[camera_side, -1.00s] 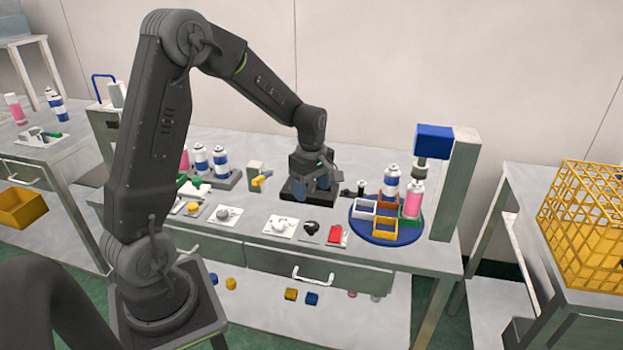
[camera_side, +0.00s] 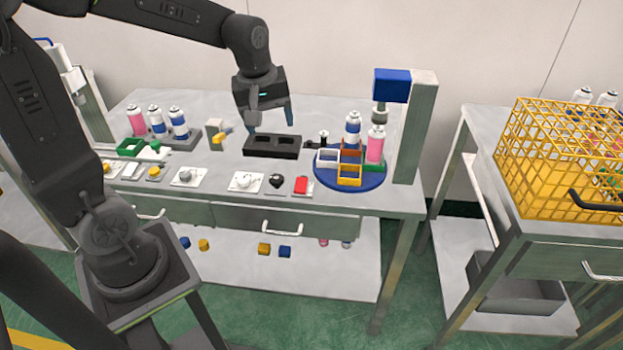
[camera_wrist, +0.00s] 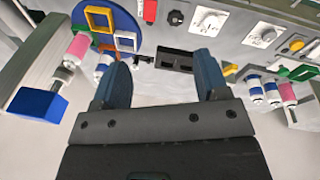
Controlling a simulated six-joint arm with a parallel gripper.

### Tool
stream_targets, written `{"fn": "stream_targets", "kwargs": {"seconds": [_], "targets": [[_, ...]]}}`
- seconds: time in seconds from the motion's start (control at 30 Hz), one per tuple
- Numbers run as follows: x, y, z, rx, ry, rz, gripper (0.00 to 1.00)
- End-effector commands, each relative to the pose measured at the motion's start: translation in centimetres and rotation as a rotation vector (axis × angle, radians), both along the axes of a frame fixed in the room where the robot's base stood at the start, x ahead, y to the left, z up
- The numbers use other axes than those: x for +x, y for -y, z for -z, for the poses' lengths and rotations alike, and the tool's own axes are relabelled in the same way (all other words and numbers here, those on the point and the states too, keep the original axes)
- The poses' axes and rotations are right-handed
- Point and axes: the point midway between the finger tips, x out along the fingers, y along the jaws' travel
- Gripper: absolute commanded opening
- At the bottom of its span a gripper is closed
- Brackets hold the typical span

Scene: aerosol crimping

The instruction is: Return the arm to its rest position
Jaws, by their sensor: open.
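My gripper (camera_side: 270,120) is above the workbench, over the black block with recesses (camera_side: 272,146). Its blue-grey fingers are apart with nothing between them. In the wrist view my gripper (camera_wrist: 160,85) shows both fingers spread, and the black block (camera_wrist: 174,61) lies beyond them. The side view shows a gap between the fingertips and the bench that I cannot measure.
A blue turntable (camera_side: 340,181) with cans and coloured bins stands at right, beside a blue-headed press (camera_side: 393,84). A yellow wire crate (camera_side: 560,160) is on the right bench.

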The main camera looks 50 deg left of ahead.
Motion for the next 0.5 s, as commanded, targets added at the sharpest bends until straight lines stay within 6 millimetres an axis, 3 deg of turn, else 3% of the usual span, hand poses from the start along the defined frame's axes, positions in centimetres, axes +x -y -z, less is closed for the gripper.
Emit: {"fn": "stream_targets", "kwargs": {"seconds": [0.03, 0.2, 0.4, 0.5], "targets": [[-1.4, 1.5, -1.4, 0.028, 0.037, 0.120, 0.68], [-6.2, 5.3, -3.9, 0.132, 0.130, 0.515, 0.68], [-10.8, 7.9, -4.9, 0.254, 0.217, 0.881, 0.68], [-12.2, 8.5, -4.9, 0.295, 0.241, 0.988, 0.68]]}}
